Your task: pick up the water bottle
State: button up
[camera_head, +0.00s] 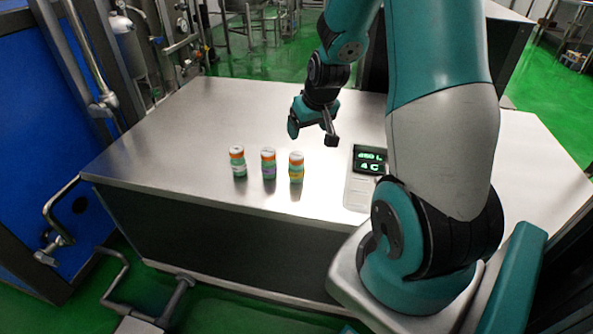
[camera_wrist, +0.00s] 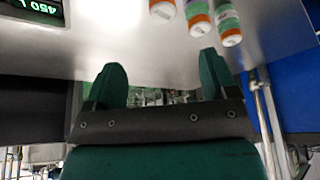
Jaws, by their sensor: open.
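Three small bottles stand upright in a row on the steel table. In the head view they are the left bottle (camera_head: 238,162), the middle bottle (camera_head: 268,164) with a purple patch, and the right bottle (camera_head: 296,168) with a yellow patch. All have pale caps, orange bands and green lower parts. I cannot tell which is the water bottle. My gripper (camera_head: 312,134) is open and empty, above the table and behind the right bottle. In the wrist view the bottles show at the top edge, beyond the open fingers (camera_wrist: 161,70), touching neither.
A display panel (camera_head: 369,161) with green digits lies right of the bottles, close to my arm. The steel table (camera_head: 190,118) is bare to the left and behind them. A blue machine (camera_head: 40,130) with pipes stands at the left.

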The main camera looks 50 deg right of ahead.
aim_at(297, 156)
jog(key=x, duration=1.5)
jog(key=shift+a+f, duration=0.1)
jog(key=shift+a, duration=0.1)
jog(key=shift+s, duration=0.1)
jog(key=shift+c, duration=0.4)
jog(key=c, duration=0.9)
